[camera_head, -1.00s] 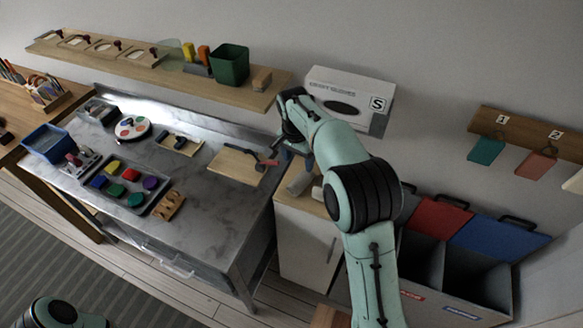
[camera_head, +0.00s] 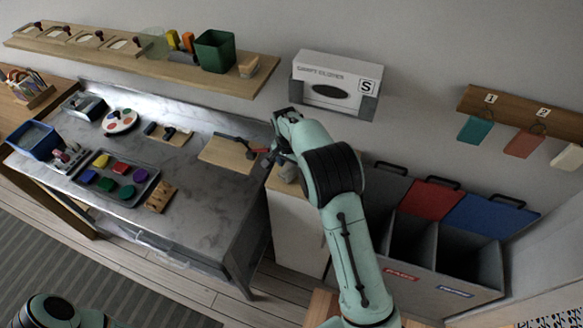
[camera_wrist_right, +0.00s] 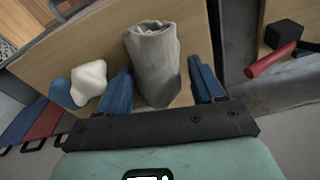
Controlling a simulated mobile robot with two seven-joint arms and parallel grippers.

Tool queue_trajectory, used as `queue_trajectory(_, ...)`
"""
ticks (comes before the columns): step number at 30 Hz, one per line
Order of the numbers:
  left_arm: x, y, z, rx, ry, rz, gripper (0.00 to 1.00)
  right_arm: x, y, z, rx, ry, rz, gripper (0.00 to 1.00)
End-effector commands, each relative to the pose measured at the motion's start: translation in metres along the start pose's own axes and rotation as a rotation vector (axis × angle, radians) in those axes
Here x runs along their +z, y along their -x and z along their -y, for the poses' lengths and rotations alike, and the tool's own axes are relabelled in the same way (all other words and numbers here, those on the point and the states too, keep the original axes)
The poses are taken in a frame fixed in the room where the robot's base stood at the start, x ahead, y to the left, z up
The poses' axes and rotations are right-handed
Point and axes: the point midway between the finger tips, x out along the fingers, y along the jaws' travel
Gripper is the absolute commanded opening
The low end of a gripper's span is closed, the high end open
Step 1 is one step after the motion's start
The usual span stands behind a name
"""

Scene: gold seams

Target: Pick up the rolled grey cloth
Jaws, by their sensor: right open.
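The rolled grey cloth (camera_wrist_right: 153,60) lies on a wooden cabinet top in the right wrist view, its open end away from my gripper. My right gripper (camera_wrist_right: 162,82) is open, its two blue fingers on either side of the near part of the roll, with a gap at the right finger. I cannot tell whether the left finger touches the cloth. In the head view my right gripper (camera_head: 268,160) is over the cabinet beside the marble table, and my arm partly hides that top. My left gripper is out of view; only part of that arm shows at bottom left.
A crumpled white piece (camera_wrist_right: 88,82) and a blue piece lie left of the cloth in the wrist view. A red-handled tool (camera_wrist_right: 272,60) is to the right, across a gap. A glove box (camera_head: 335,82) hangs on the wall behind. Lidded bins (camera_head: 440,240) stand to the right.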

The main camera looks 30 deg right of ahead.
Motion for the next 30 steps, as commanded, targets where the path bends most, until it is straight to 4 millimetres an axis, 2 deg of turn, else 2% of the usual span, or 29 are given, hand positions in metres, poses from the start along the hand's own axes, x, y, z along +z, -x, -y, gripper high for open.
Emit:
queue_trajectory(3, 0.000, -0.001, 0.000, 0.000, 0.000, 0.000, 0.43, 0.000, -0.008, -0.001, 0.001, 0.000, 0.000, 0.67)
queue_trajectory(9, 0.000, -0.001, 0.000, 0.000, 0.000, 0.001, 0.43, 0.000, -0.008, -0.001, 0.001, 0.000, 0.000, 0.67)
queue_trajectory(11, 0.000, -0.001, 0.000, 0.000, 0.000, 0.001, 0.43, 0.000, -0.007, -0.001, 0.001, 0.000, 0.000, 0.48)
queue_trajectory(12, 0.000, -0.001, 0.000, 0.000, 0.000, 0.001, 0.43, 0.000, -0.007, -0.001, 0.001, 0.000, 0.000, 0.35)
queue_trajectory(13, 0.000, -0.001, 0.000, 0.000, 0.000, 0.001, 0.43, 0.000, -0.007, -0.001, 0.001, 0.000, 0.000, 0.29)
queue_trajectory(23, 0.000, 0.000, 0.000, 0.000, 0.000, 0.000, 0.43, -0.001, -0.002, 0.000, -0.002, 0.000, -0.001, 0.29)
queue_trajectory(26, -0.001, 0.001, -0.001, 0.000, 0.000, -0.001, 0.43, -0.002, 0.011, 0.001, -0.003, 0.000, -0.002, 0.29)
queue_trajectory(30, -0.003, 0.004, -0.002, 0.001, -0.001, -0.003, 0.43, -0.006, 0.040, 0.001, -0.004, 0.000, -0.003, 0.29)
